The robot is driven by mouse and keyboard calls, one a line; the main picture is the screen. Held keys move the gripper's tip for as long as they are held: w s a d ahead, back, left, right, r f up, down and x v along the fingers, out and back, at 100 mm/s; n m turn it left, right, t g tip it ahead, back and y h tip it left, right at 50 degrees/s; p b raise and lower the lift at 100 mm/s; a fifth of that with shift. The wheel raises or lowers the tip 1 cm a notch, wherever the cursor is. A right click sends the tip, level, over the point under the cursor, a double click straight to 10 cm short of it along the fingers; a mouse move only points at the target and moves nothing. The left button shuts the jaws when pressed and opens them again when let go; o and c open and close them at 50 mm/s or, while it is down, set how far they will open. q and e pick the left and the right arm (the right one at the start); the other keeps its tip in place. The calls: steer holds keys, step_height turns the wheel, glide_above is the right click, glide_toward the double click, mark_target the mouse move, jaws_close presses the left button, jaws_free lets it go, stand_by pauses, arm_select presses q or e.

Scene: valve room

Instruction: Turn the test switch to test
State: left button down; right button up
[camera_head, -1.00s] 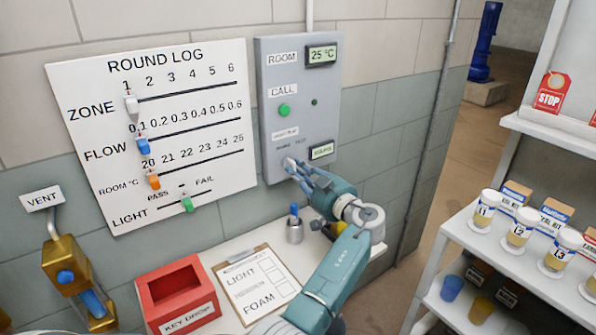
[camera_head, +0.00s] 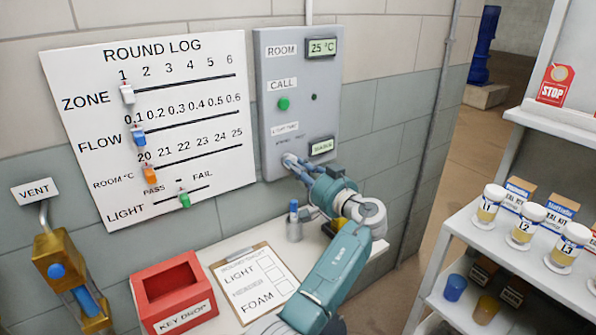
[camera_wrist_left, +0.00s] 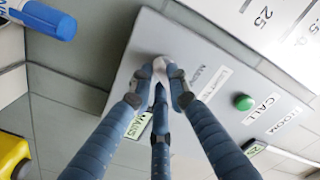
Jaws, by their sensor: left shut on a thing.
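The grey panel (camera_head: 297,70) on the wall carries ROOM, CALL and lamp-test labels. The test switch (camera_head: 289,160) is a small light knob low on the panel, mostly covered by my fingers. It also shows in the left wrist view (camera_wrist_left: 160,64) between the fingertips. My left gripper (camera_head: 292,164) is shut on this knob, with its blue-grey fingers around it. The small display (camera_head: 321,147) to the right of the knob is lit, but its text is too small to read. Which way the knob points cannot be told. My right gripper is not in view.
A ledge (camera_head: 225,270) below holds a red key drop box (camera_head: 172,291), a clipboard (camera_head: 256,281) and a cup with a blue marker (camera_head: 294,228). The round log board (camera_head: 150,120) hangs left. A shelf (camera_head: 480,260) with jars stands right.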

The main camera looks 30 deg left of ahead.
arm_select(q)
steer(key=shift+r+m+p, duration=0.1)
steer(key=shift+m+p, duration=0.25)
steer(key=shift+m, duration=2.25)
steer(key=shift+s, duration=0.1)
steer(key=c, duration=1.7)
jaws_free()
steer(key=shift+a, duration=0.1)
steer(key=shift+o, duration=0.2)
steer(key=v, duration=1.2)
